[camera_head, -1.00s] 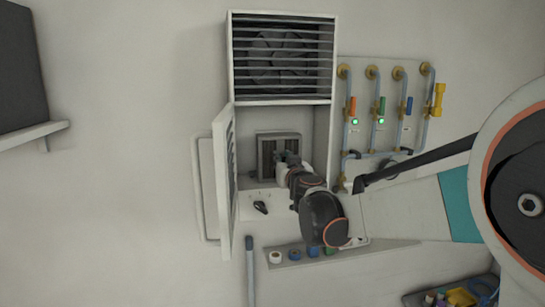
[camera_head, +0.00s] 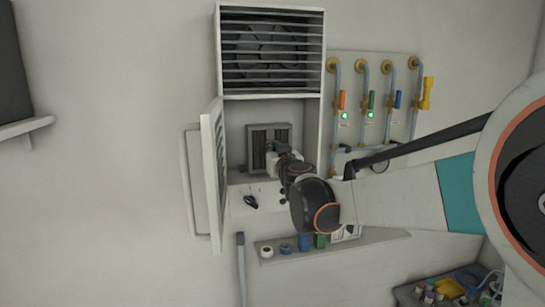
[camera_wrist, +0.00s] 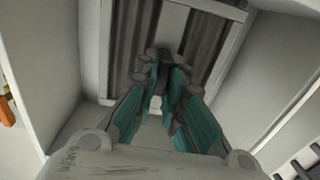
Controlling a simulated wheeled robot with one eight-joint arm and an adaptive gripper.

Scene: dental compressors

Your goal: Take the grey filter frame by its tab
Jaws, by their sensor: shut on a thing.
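The grey filter frame (camera_head: 258,144), with dark upright slats, stands in the open bay under the fan grille. In the wrist view its slats (camera_wrist: 137,40) and pale border fill the upper middle. My gripper (camera_head: 271,157) is at the frame's lower front. In the wrist view the teal fingers of my gripper (camera_wrist: 165,58) are drawn close together against the middle of the frame, shut on it. The tab itself is hidden between the fingertips, so I cannot see how deep the hold is.
The cabinet door (camera_head: 212,170) stands open at the left of the bay. The bay walls are close on both sides. Pipes with coloured valves (camera_head: 370,100) are on the right. A shelf (camera_head: 375,240) with small rolls and boxes is below.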

